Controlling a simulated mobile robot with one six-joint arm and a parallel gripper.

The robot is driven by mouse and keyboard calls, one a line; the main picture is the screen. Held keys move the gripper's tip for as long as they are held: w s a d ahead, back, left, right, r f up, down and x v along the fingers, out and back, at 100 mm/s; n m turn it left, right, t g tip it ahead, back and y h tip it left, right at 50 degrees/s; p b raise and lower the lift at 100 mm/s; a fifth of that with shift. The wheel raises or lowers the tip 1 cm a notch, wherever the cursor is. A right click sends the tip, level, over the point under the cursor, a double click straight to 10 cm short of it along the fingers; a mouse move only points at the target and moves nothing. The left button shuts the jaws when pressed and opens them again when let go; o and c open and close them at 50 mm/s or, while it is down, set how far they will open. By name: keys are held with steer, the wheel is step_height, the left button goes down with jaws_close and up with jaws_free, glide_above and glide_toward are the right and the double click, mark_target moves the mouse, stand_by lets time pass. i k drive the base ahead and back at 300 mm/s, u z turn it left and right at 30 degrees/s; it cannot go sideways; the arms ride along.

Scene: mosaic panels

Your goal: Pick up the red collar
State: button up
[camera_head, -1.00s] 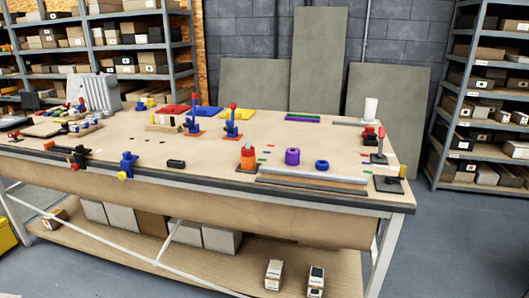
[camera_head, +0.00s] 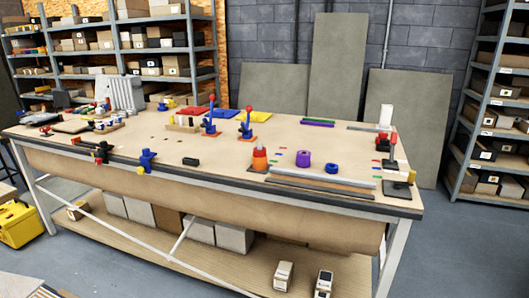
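A red-orange, roughly cylindrical piece (camera_head: 260,158) stands upright near the front edge of the workbench (camera_head: 225,158), right of its middle. It looks like a red ring or collar over an orange body, but it is too small to tell its parts apart. A purple ring (camera_head: 303,158) and a blue ring (camera_head: 332,167) lie to its right, apart from it. Another small red part (camera_head: 383,139) stands near the bench's right end. My gripper is not in view.
Grey strips (camera_head: 320,181) lie along the bench's front edge. Two blue posts with red tops (camera_head: 247,124) stand behind the red-orange piece. Shelving (camera_head: 490,110) stands at right. The floor right of the bench is clear.

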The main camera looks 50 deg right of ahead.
mark_target(258, 153)
steer(key=u, duration=0.1)
steer(key=i, duration=0.95)
steer(key=z, duration=0.05)
